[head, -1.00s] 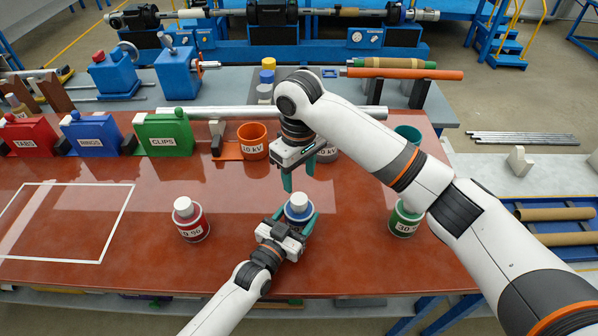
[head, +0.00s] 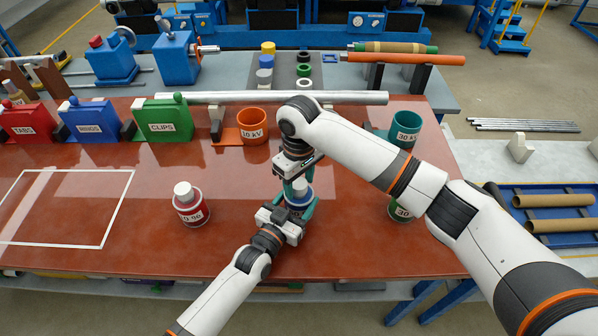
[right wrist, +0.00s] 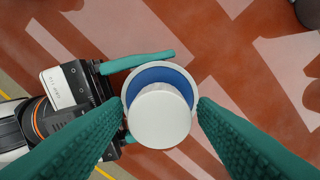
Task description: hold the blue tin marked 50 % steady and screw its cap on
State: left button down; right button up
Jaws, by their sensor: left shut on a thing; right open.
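The blue tin (head: 298,197) stands upright on the red-brown table, its label not readable. Its white cap (right wrist: 159,120) sits on top, in the middle of the blue lid (right wrist: 177,76); I cannot tell how far it is threaded. My left gripper (head: 300,209) is shut around the tin's body from the front; its green fingers also show beside the tin in the right wrist view. My right gripper (head: 297,184) points down over the tin. In the right wrist view its fingers (right wrist: 160,112) are open, one on each side of the cap, with gaps between.
A green tin marked 30 (head: 401,212) stands to the right, partly behind my right arm. An orange cup marked 10 kV (head: 253,134) and a long metal tube (head: 260,98) lie behind. The table's front is clear.

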jog(key=shift+f, duration=0.1)
jog(key=c, duration=1)
jog(key=o, duration=1.2)
jog(key=shift+c, duration=0.2)
notch_tip(320, 180, up, 12)
pick_arm(q)
jog(key=shift+c, duration=1.2)
grip_release()
